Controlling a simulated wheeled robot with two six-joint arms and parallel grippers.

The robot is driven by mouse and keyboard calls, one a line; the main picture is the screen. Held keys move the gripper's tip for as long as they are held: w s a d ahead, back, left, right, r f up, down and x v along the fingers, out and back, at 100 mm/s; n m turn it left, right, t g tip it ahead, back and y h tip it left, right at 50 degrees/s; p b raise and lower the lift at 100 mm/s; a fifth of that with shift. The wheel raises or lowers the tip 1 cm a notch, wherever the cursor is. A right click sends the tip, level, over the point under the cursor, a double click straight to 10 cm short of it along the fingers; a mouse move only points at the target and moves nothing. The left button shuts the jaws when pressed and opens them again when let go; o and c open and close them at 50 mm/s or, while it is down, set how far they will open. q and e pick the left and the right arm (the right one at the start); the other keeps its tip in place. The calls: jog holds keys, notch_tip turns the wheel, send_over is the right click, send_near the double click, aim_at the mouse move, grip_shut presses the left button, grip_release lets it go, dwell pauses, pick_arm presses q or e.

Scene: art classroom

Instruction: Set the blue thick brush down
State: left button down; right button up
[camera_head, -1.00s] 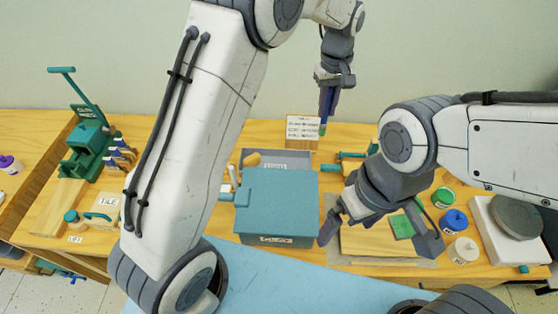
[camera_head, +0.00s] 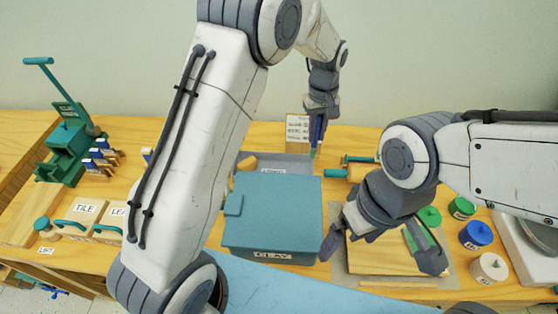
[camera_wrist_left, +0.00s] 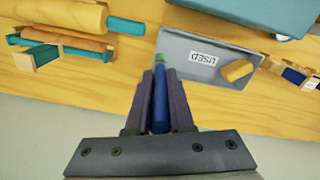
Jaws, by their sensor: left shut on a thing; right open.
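My left gripper (camera_head: 318,118) is shut on the blue thick brush (camera_head: 319,130), which points down with its greenish tip lowest. In the left wrist view the blue brush (camera_wrist_left: 160,105) lies between the two fingers (camera_wrist_left: 160,98). Its tip shows at the edge of the grey tray labelled USED (camera_wrist_left: 180,48); I cannot tell whether it touches. In the head view the tray (camera_head: 300,160) is partly hidden behind the teal clay box. My right gripper (camera_head: 382,250) is open and empty above a wooden board.
The teal clay box (camera_head: 272,212) stands in front of the tray. A tan piece (camera_wrist_left: 238,70) lies in the tray. A sign (camera_head: 297,128) stands behind it. A rolling pin (camera_wrist_left: 60,42) lies beside it. Several paint jars (camera_head: 476,235) stand at the right.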

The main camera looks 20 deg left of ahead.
pick_arm(q)
jog(key=a+f+p, duration=0.2)
jog(key=a+f, duration=0.7)
jog(key=shift+s+f+p, duration=0.2)
jog(key=shift+s+p, duration=0.15)
jog(key=shift+s, duration=0.05)
jog(key=c, duration=0.8)
grip_release()
jog(key=shift+f, duration=0.1)
